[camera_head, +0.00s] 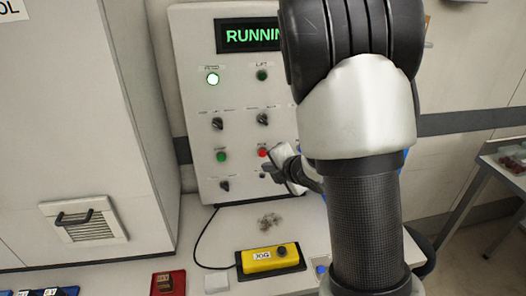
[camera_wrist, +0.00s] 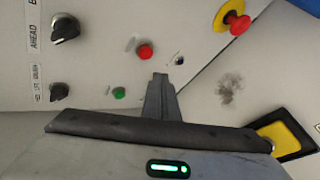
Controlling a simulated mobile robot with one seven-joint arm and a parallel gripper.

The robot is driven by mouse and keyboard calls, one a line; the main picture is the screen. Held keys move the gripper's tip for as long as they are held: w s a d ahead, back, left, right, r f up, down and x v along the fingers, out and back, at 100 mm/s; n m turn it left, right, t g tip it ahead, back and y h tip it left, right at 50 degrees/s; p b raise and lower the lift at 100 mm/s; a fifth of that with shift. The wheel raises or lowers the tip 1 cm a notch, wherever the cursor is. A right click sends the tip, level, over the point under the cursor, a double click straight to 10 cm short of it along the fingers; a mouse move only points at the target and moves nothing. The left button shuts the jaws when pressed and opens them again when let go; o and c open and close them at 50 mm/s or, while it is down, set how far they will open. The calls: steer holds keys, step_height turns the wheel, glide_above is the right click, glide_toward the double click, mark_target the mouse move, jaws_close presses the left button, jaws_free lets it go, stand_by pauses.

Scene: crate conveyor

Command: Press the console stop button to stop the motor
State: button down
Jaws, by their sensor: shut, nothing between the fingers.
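The console (camera_head: 236,100) is an upright grey panel, and its lit display (camera_head: 248,35) shows green letters, "RUNNIN", cut off by my arm. A small red button (camera_head: 263,152) sits on its lower part, right of a green button (camera_head: 221,156). In the wrist view the red button (camera_wrist: 145,51) lies just beyond my fingertips, with the green button (camera_wrist: 119,93) beside them. My gripper (camera_wrist: 160,76) is shut and empty, pointing at the panel close to the red button; whether it touches the panel I cannot tell. In the head view my gripper (camera_head: 270,167) is just below the red button.
A red mushroom button on a yellow ring (camera_wrist: 238,22) shows in the wrist view. Several black knobs, such as one at the panel's left (camera_head: 217,123), stand out. A yellow JOG box (camera_head: 268,260) and a red tray (camera_head: 168,283) lie on the desk. My arm hides the panel's right side.

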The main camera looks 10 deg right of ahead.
steer(key=shift+w, duration=1.4)
stand_by(1.0)
steer(key=shift+w+b, duration=0.35)
steer(key=shift+w, duration=0.05)
steer(key=shift+w, duration=0.45)
stand_by(0.8)
steer(key=shift+s, duration=0.15)
steer(key=shift+s+b, duration=0.45)
steer(key=shift+s, duration=0.25)
steer(key=s+b, duration=0.1)
steer(key=s, duration=0.4)
steer(key=shift+b, duration=0.4)
